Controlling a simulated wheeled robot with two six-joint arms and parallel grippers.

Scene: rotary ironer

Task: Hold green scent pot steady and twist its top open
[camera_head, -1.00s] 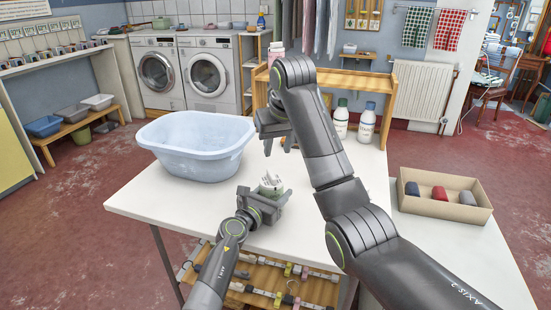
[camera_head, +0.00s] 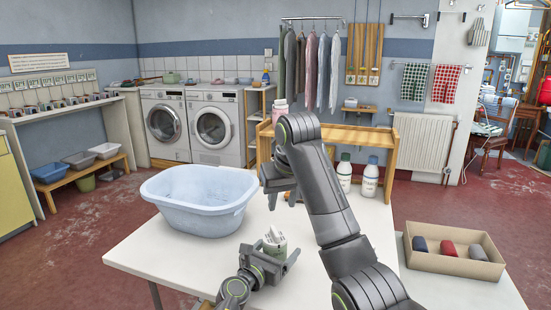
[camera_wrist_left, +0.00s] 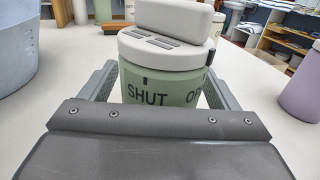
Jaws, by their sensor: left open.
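The green scent pot (camera_head: 275,243) stands on the white table near its front edge. In the left wrist view the pot (camera_wrist_left: 160,88) is upright, with a pale grey slotted lid (camera_wrist_left: 160,50) and a block-shaped grip (camera_wrist_left: 180,22) on top. Its side reads "SHUT", with part of another word at right. My left gripper (camera_head: 274,262) is open, with one finger on each side of the pot; I cannot tell if they touch it. My right gripper (camera_head: 282,200) is open and empty, pointing down, above and behind the pot in the head view.
A pale blue tub (camera_head: 200,205) stands left of the pot. White bottles (camera_head: 369,178) stand by a wooden rack (camera_head: 340,132) behind. A cardboard box (camera_head: 455,262) with coloured items is at right. A purple pot (camera_wrist_left: 301,95) shows at the right in the left wrist view.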

